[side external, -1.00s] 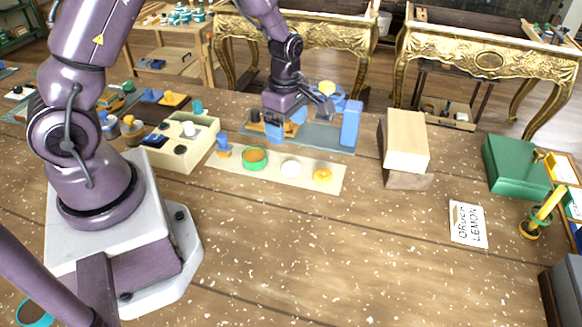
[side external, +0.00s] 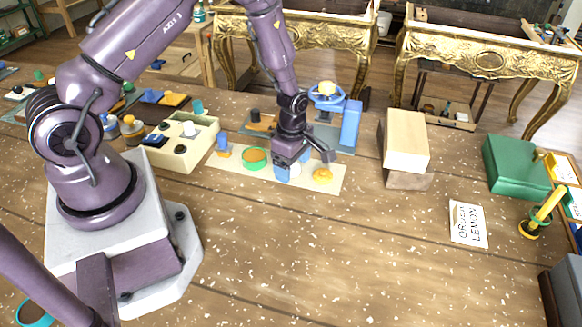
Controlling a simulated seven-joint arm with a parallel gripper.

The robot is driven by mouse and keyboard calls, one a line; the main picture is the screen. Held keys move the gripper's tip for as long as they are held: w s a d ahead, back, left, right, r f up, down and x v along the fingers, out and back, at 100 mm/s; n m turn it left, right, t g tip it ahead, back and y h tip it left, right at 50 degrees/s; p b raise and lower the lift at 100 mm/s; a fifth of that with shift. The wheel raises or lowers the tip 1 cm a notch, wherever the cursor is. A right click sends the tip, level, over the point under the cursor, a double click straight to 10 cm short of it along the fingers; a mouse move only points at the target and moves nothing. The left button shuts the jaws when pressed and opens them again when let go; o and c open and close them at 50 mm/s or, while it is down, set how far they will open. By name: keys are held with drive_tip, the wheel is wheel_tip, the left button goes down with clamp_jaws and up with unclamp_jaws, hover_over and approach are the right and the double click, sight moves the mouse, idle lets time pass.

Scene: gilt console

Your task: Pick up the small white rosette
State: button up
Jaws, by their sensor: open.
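The small white rosette (side external: 296,170) lies on the cream mat (side external: 225,164), between a green-rimmed round dish (side external: 254,158) with an orange-brown middle and a yellow rosette (side external: 323,174). My gripper (side external: 286,172) points down right at the white rosette and covers most of it in the side external view. A light blue part shows at the gripper's end. The jaws are open. How the fingers sit around the rosette, and whether they touch it, is hidden.
A blue piece (side external: 223,147) stands at the mat's left end, beside a cream box (side external: 178,156) with knobs. Behind are a blue stand (side external: 349,125) and grey mat. A wooden block (side external: 406,142) stands right, near an "ORDER LEMON" card (side external: 468,224). The front tabletop is clear.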

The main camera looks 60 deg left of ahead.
drive_tip(key=c, duration=1)
drive_tip(key=shift+r, duration=0.1)
